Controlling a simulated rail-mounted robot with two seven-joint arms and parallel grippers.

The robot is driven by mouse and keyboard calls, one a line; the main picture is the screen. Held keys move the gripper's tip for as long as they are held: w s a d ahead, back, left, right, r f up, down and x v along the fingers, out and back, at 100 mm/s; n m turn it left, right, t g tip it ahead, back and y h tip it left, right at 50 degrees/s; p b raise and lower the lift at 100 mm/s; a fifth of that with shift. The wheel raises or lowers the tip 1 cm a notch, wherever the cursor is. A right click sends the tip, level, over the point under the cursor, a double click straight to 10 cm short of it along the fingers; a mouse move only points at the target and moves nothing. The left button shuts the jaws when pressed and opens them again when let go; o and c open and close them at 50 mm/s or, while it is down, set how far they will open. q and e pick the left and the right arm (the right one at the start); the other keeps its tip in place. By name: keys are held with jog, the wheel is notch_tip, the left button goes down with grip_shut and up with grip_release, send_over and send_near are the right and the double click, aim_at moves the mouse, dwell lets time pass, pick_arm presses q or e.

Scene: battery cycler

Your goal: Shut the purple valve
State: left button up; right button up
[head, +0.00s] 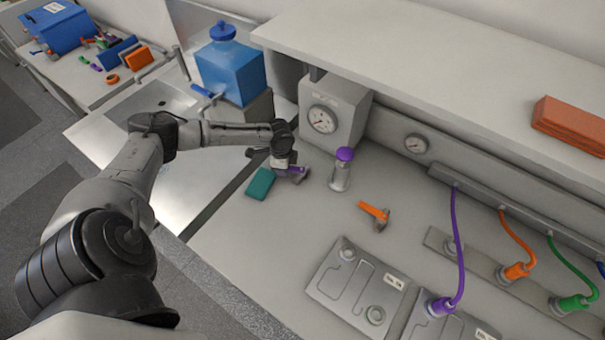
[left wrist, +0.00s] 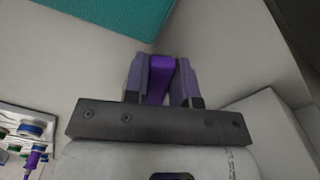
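The purple valve (head: 299,171) stands on the bench below the gauge box, and only part of its purple handle shows. My left gripper (head: 292,173) is at this handle, reaching in from the left. In the left wrist view the purple handle (left wrist: 158,80) lies between the two fingers of my left gripper (left wrist: 160,78). Both fingers appear to press on its sides, so the gripper looks shut on it. The valve's body is mostly hidden by the gripper. My right gripper is in neither view.
A teal block (head: 261,184) lies close to my left gripper. A gauge box (head: 333,112) stands behind it. A metal cylinder with a purple knob (head: 343,155) and an orange-handled valve (head: 375,212) stand to the right. A blue container (head: 230,70) stands at the back left.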

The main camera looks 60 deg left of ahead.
pick_arm(q)
jog(key=shift+w, duration=0.1)
jog(key=shift+w+a+f+m+b, duration=0.1)
jog(key=shift+w+a+m+b, duration=0.15)
jog(key=shift+m, duration=0.3)
jog(key=shift+w+a+m+b, duration=0.1)
jog(key=shift+w+m+b, duration=0.1)
jog(key=shift+m, duration=0.35)
jog(key=m, duration=0.1)
jog(key=w+a+m+b, duration=0.1)
jog(key=m, duration=0.1)
jog(key=shift+w, duration=0.15)
jog(key=shift+w+p, duration=0.1)
jog(key=shift+p, duration=0.25)
jog(key=shift+o, duration=1.2)
jog(key=shift+w, duration=0.1)
